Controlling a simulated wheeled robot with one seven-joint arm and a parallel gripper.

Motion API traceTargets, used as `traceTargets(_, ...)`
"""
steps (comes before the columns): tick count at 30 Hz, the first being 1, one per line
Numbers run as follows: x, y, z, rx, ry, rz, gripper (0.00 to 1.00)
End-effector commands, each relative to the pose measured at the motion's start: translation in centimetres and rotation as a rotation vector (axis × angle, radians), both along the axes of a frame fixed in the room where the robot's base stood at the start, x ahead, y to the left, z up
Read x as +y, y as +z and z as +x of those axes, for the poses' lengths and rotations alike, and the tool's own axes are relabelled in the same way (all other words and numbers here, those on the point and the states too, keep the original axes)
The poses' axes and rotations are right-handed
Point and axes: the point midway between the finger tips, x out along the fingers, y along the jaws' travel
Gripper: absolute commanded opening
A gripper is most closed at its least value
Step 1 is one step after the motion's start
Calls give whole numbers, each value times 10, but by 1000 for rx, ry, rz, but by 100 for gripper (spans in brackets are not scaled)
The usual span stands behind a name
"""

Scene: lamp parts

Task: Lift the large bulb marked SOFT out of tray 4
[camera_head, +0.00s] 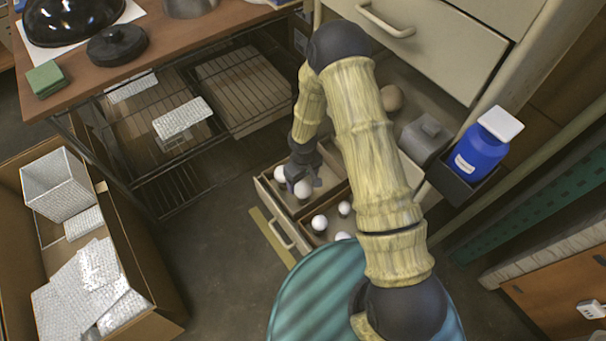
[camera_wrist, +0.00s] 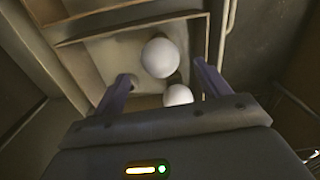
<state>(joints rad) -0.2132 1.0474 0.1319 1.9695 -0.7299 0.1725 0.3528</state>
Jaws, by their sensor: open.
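My gripper (camera_head: 303,183) is open over a compartment at the left end of the low drawer. In the wrist view my gripper (camera_wrist: 163,84) has its fingers spread on both sides of a white round bulb (camera_wrist: 160,58). A second white bulb (camera_wrist: 178,96) lies nearer the palm. In the head view one bulb (camera_head: 303,189) is at the fingers and another bulb (camera_head: 280,174) is just left of them. More bulbs (camera_head: 319,222) (camera_head: 344,208) sit in the adjoining compartment. No SOFT marking or tray number can be read.
Low wooden dividers (camera_head: 325,195) separate the drawer compartments. A teal round surface (camera_head: 318,290) stands close in front. A blue bottle (camera_head: 480,150) and a grey container (camera_head: 424,138) are to the right. A wire rack (camera_head: 165,130) and a cardboard box (camera_head: 140,255) are to the left.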

Motion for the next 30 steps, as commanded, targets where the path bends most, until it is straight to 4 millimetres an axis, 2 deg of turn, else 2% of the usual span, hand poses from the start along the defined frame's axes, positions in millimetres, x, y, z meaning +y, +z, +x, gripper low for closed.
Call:
traceTargets(1, 0, -12, 0, 1, 1, -1, 75)
traceTargets(3, 1, -24, 0, 1, 2, 0, 75)
traceTargets(12, 1, -70, 0, 0, 1, 0, 75)
traceTargets(15, 0, -80, 0, 0, 1, 0, 75)
traceTargets(27, 0, -85, 0, -1, 0, 1, 75)
traceTargets(30, 0, -85, 0, -1, 0, 1, 56)
